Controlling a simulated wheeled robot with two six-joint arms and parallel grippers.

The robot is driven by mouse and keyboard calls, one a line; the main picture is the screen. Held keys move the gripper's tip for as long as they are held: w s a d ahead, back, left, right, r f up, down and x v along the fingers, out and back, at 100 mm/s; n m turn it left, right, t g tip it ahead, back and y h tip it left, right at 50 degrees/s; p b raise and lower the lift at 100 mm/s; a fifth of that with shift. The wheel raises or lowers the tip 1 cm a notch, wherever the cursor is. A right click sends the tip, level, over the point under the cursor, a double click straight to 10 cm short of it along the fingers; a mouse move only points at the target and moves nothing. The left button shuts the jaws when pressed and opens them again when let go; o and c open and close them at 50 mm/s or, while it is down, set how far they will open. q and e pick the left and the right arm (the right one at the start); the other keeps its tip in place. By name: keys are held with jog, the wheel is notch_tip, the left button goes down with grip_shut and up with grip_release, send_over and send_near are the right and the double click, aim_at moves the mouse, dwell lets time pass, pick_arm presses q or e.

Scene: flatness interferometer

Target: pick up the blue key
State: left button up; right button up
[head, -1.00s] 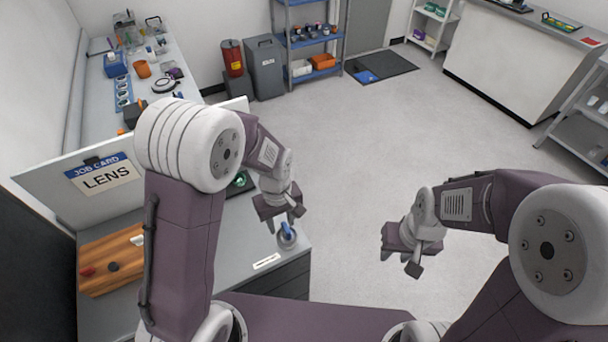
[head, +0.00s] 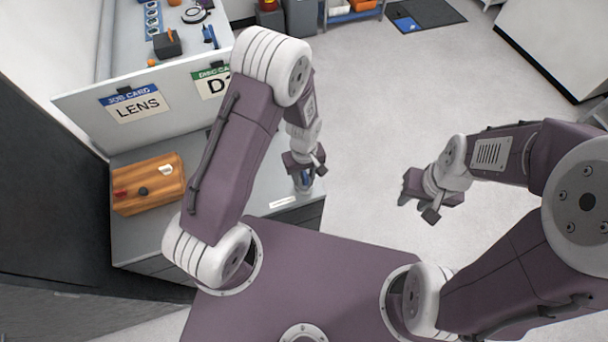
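The blue key (head: 305,178) stands upright in a grey round holder near the right front edge of the grey worktop. It is small and partly hidden by my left gripper (head: 306,172). My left gripper points down right over the key, its fingers apart on either side of it. Whether they touch the key is too small to tell. My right gripper (head: 419,208) is open and empty, out over the floor to the right of the worktop.
A wooden board (head: 149,197) with small red, dark and white pieces lies on the worktop at left. A panel with a LENS job card (head: 136,103) and a partly hidden second card stands behind. A small white label (head: 284,202) lies in front of the key.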

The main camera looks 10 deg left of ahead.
pick_arm(q)
jog(key=shift+f, duration=0.2)
jog(key=shift+c, duration=0.7)
jog(key=shift+w, duration=0.1)
grip_shut()
jog(key=shift+r, duration=0.1)
